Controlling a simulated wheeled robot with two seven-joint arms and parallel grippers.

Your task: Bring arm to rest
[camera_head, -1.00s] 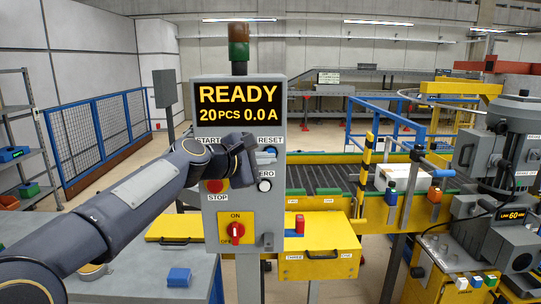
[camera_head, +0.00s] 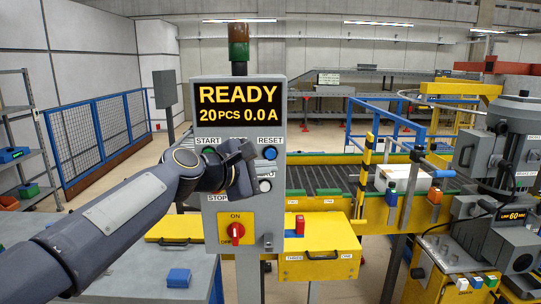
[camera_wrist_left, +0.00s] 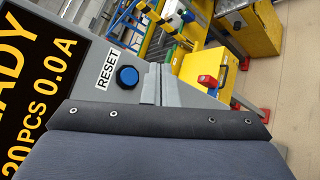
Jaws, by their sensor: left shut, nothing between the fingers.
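My left arm comes in from the lower left and covers part of the STOP button area. In the left wrist view the RESET button (camera_wrist_left: 128,77) sits just beyond the dark gripper body, apart from it. The display (camera_head: 239,107) reads READY, 20 PCS, 0.0 A. My right gripper is not in view.
A red-and-yellow rotary switch (camera_head: 236,231) sits low on the panel. A grey table (camera_head: 140,285) with a blue block (camera_head: 179,277) is at lower left.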

